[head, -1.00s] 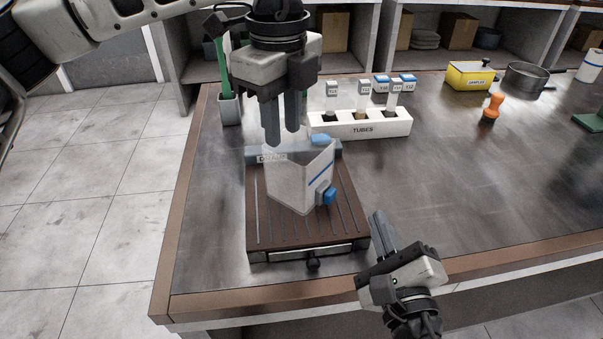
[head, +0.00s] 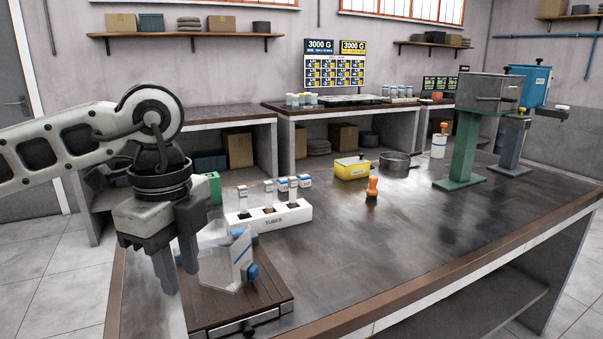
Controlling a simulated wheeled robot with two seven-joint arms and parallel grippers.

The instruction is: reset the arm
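My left arm comes in from the left. Its gripper (head: 178,272) points down with a gap between its two fingers and nothing between them. It hangs at the left of a translucent white container (head: 222,262) with a blue stripe and a blue fitting, and hides part of the container's left side in the head view. The container stands on a brown slatted drain tray (head: 262,300) at the near left of the bench. My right gripper is out of view.
A white rack labelled TUBES (head: 285,216) stands behind the tray. A yellow box (head: 352,170), a dark pan (head: 396,164) and an orange-handled tool (head: 372,189) are farther back. A green stand (head: 463,150) is at the right. The bench middle (head: 350,235) is clear.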

